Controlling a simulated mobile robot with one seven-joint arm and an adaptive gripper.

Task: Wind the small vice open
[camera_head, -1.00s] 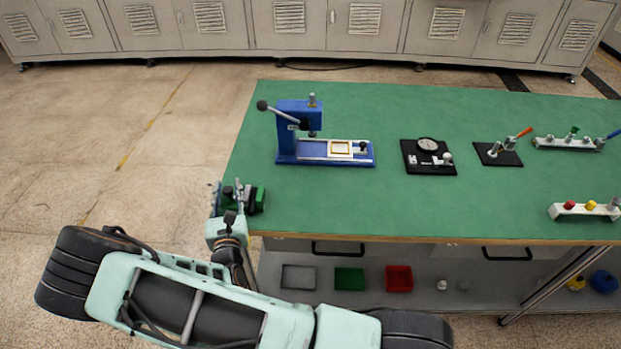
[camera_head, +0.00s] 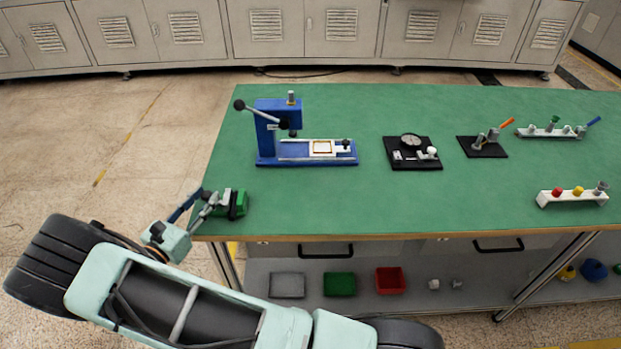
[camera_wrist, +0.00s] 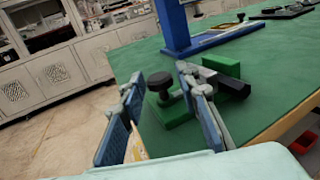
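The small vice (camera_head: 238,203) is green with dark parts and stands at the front left corner of the green table. In the wrist view its green body (camera_wrist: 226,67) carries a dark jaw or block, and a round black knob (camera_wrist: 160,82) faces my gripper. My gripper (camera_head: 196,198) is just left of the vice in the head view. In the wrist view my gripper (camera_wrist: 158,79) is open, its two blue-grey fingers spread, with the knob showing between them. I cannot tell whether a finger touches it. The right finger hides part of the vice.
A blue press (camera_head: 268,130) stands behind the vice. A black gauge plate (camera_head: 412,160), another black fixture (camera_head: 482,150) and two white racks (camera_head: 571,199) are farther right. Grey cabinets (camera_head: 300,30) line the back.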

